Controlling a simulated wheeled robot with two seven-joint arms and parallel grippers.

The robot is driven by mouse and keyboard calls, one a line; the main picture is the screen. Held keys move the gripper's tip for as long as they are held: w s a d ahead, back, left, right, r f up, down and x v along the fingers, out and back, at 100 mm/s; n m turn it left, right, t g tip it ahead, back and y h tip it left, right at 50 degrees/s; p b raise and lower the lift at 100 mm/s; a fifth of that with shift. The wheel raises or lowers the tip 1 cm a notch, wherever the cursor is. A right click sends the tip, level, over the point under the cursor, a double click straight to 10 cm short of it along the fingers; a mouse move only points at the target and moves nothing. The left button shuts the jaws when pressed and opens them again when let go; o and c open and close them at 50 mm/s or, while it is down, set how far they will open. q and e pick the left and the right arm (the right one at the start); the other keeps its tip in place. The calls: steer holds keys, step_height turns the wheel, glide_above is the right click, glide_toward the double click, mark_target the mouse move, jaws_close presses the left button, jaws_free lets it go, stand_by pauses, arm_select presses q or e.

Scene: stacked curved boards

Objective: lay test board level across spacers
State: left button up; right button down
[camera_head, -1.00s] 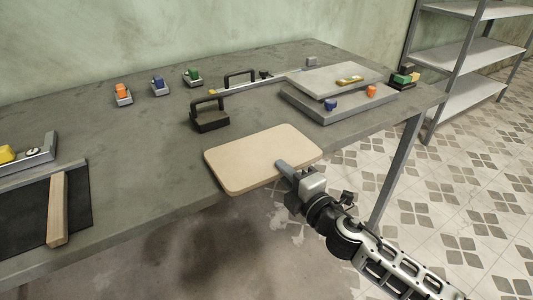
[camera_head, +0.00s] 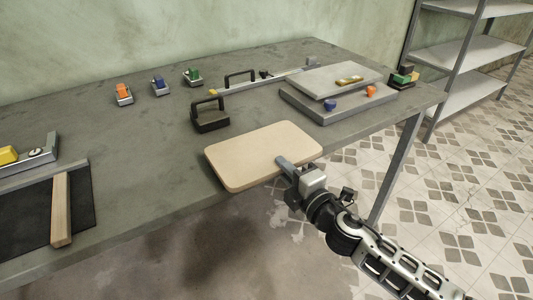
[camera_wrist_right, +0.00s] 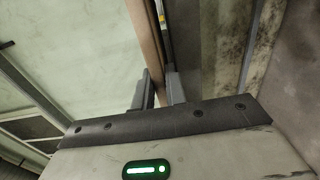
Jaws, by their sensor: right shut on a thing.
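The test board appears to be the pale beige board (camera_head: 255,155) with rounded corners. It is over the table's front edge, and I cannot tell from here whether it touches the table. My right gripper (camera_head: 283,162) is shut on its near right edge. In the wrist view the gripper's fingers (camera_wrist_right: 158,90) pinch the board (camera_wrist_right: 147,45), seen nearly edge-on. A blue piece (camera_head: 330,105) and an orange piece (camera_head: 371,91), perhaps the spacers, sit on the lower grey slab (camera_head: 325,117). My left gripper is not in view.
An upper grey slab (camera_head: 325,80) bears a brass-coloured level (camera_head: 349,80). A black-handled block (camera_head: 209,113) stands behind the beige board. Orange (camera_head: 123,93), blue (camera_head: 159,85) and green (camera_head: 193,76) pieces stand farther back. A wooden strip (camera_head: 61,210) lies on a dark mat at left.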

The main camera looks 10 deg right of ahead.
steer(key=shift+r, duration=0.2)
steer(key=shift+r+p, duration=2.45)
steer(key=shift+p, duration=0.05)
steer(key=shift+f, duration=0.1)
